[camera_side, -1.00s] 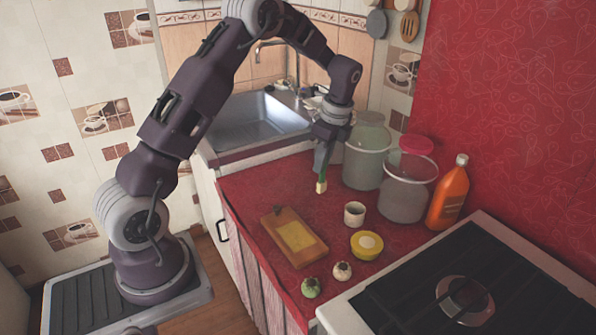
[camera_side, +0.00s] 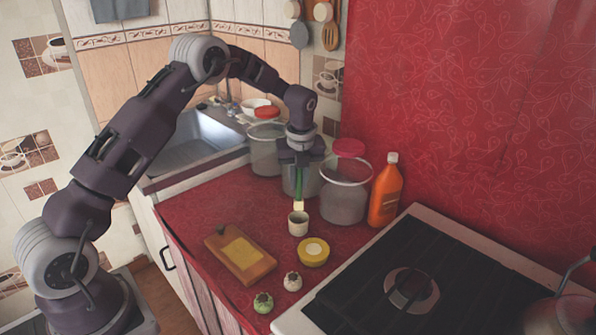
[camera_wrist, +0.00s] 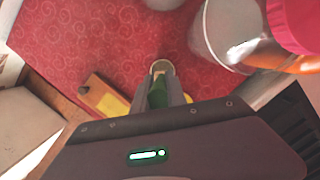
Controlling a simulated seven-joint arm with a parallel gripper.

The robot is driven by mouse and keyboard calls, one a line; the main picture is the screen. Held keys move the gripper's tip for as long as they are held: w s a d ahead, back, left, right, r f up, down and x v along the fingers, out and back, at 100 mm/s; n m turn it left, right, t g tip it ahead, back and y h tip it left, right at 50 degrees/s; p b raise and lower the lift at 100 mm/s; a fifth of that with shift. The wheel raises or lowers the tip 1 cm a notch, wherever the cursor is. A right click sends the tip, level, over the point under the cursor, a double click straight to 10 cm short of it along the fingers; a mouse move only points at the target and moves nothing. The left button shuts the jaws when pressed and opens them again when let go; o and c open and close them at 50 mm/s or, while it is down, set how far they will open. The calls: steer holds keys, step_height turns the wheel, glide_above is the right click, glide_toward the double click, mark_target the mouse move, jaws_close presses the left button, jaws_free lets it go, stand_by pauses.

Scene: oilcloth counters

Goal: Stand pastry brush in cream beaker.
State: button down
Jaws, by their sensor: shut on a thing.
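The pastry brush (camera_side: 299,190) has a green handle and a pale cream head. It hangs upright, head down, in my gripper (camera_side: 300,166), whose jaws are shut on its handle. The cream beaker (camera_side: 298,225) stands upright on the red counter directly below the brush. The brush head ends about at the beaker's rim; I cannot tell whether it is just above or slightly inside. In the wrist view the beaker's rim (camera_wrist: 162,66) shows just beyond the fingers, and the green brush (camera_wrist: 158,88) lies between them, partly hidden.
Glass jars (camera_side: 343,203) and an orange bottle (camera_side: 385,195) stand behind and right of the beaker. A yellow tub (camera_side: 313,252), a wooden board (camera_side: 225,240) and two small round items (camera_side: 263,303) (camera_side: 292,281) lie in front. The stove (camera_side: 400,300) is at right, the sink (camera_side: 200,145) behind.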

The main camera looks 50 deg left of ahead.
mark_target(299, 200)
steer(key=shift+f, duration=2.9)
steer(key=c, duration=1.3)
jaws_free()
steer(key=shift+o, duration=0.2)
steer(key=r, duration=0.4)
steer(key=d+r, duration=0.1)
steer(key=r, duration=0.2)
steer(key=shift+s, duration=0.4)
steer(key=shift+d, duration=0.1)
